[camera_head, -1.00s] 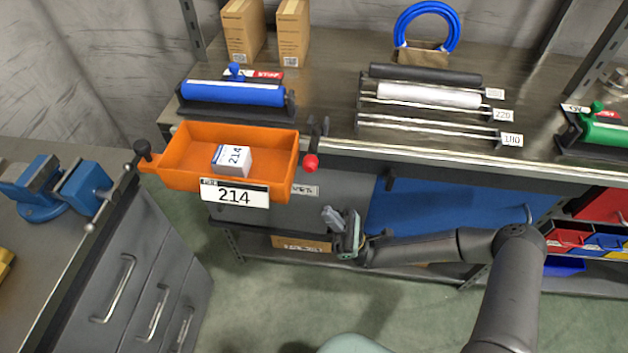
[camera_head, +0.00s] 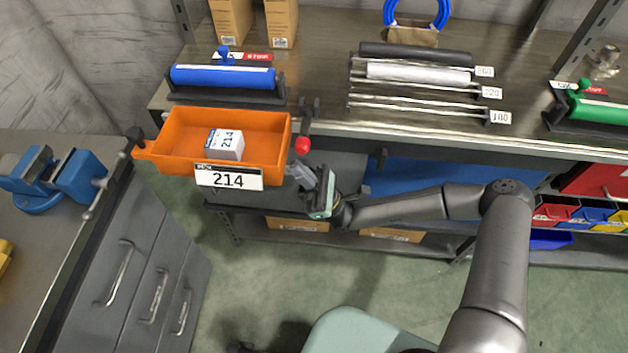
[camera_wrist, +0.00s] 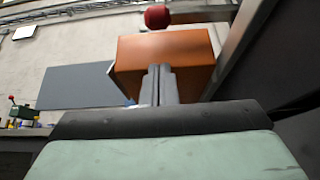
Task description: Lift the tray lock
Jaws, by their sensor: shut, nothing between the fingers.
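An orange tray (camera_head: 180,128) marked 214 is at the left of the head view, at the bench's front edge. A dark lever with a red knob (camera_head: 302,146), seemingly the tray lock, stands just right of the tray. My gripper (camera_head: 298,174) is shut and empty, just below the red knob at the tray's lower right corner. In the wrist view the shut fingers (camera_wrist: 160,84) point at the orange tray (camera_wrist: 180,48). The red knob (camera_wrist: 157,17) shows beyond them at the top. I cannot tell whether the fingers touch the tray.
A small white box (camera_head: 225,145) lies in the tray. A black knob (camera_head: 136,136) is at the tray's left end. A blue vise (camera_head: 55,180) stands on the left bench. A blue roller (camera_head: 223,77) and a roller rack (camera_head: 425,85) lie on the bench behind.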

